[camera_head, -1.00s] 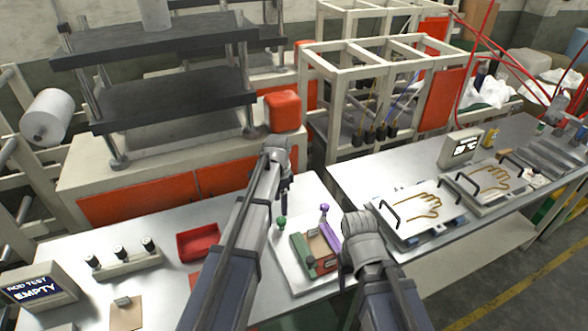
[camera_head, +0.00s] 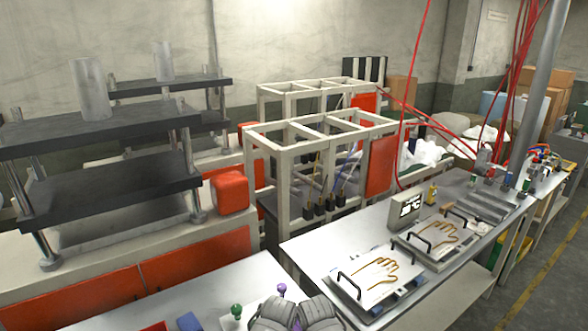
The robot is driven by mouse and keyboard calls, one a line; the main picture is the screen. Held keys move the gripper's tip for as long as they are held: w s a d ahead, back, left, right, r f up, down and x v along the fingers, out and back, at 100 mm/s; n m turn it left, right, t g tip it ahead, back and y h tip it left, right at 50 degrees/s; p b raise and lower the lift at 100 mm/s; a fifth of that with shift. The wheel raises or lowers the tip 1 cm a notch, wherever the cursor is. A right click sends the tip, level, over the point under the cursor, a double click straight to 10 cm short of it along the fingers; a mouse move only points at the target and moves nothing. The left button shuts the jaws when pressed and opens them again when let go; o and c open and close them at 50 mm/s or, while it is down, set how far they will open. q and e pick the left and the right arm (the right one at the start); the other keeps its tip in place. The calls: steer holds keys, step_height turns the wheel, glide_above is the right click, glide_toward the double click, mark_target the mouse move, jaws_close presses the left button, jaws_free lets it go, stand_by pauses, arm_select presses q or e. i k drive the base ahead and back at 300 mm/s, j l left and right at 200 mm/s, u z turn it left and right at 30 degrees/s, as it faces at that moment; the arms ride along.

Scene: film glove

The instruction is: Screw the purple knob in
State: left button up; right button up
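The purple knob (camera_head: 282,289) shows at the bottom edge of the head view, above the near table (camera_head: 170,300). A green knob (camera_head: 236,310) stands to its left, lower in the picture. The grey wrist of my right arm (camera_head: 300,312) is just to the right of and below the purple knob in the picture. Its gripper fingers are hidden, and I cannot tell whether they touch anything. The fixture under the knobs is mostly cut off by the lower edge. My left arm and gripper are out of view.
A second table (camera_head: 300,246) to the right carries two plates with hand outlines (camera_head: 378,276) and black handles, and a small display box (camera_head: 405,208). A red rounded block (camera_head: 230,192) sits beside the dark press plates (camera_head: 100,190). White frames (camera_head: 330,135) stand behind.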

mark_target(282, 288)
steer(key=k+j+u, duration=0.15)
steer(key=k, duration=0.4)
steer(key=j+z, duration=0.25)
steer(key=j, duration=0.25)
steer(key=j+z, duration=0.25)
steer(key=j, duration=0.25)
